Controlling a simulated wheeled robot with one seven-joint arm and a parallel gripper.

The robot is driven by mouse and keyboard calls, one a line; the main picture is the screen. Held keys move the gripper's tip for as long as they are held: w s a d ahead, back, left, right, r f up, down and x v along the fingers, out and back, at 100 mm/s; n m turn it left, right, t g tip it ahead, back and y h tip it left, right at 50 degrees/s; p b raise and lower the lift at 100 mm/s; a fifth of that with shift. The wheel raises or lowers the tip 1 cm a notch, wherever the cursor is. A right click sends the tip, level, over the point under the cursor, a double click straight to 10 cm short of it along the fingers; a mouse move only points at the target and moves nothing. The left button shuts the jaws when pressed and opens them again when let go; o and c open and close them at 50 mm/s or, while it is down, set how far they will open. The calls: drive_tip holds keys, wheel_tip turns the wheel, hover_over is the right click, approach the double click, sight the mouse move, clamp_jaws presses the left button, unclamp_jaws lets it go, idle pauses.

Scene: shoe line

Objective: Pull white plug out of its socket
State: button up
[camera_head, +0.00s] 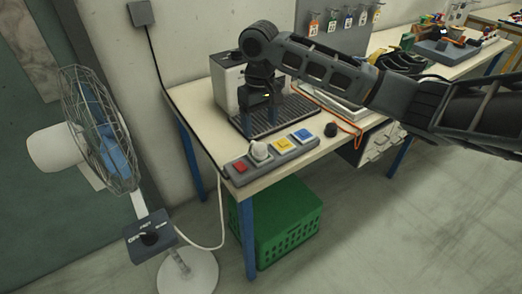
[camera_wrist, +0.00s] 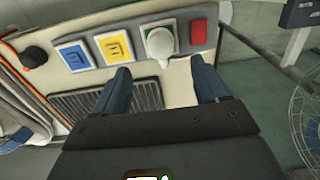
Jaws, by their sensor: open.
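The white plug (camera_head: 259,150) sits in a socket of the grey power strip (camera_head: 273,159) on the near left corner of the workbench. In the wrist view the white plug (camera_wrist: 160,43) stands on a green-edged socket, between the red switch and a yellow socket. My gripper (camera_wrist: 161,80) is open and empty, its two blue fingers apart on either side of the plug's line but short of it. In the head view my gripper (camera_head: 262,108) hangs above the dark grille, behind the strip; its fingertips are hard to make out there.
The strip also has a red switch (camera_head: 240,167), a yellow socket (camera_head: 282,145) and a blue socket (camera_head: 302,135). A black knob (camera_head: 330,130) stands to its right. A white machine (camera_head: 228,85) stands behind. A fan (camera_head: 100,130) is left of the bench, a green crate (camera_head: 285,225) below.

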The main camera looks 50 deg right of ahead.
sight(260, 145)
drive_tip(key=shift+f, duration=0.1)
drive_tip(key=shift+f+b, duration=2.65)
drive_tip(key=shift+f, duration=1.75)
drive_tip(key=shift+p, duration=0.8)
drive_tip(key=shift+c, duration=0.2)
clamp_jaws()
drive_tip(key=shift+r, duration=0.2)
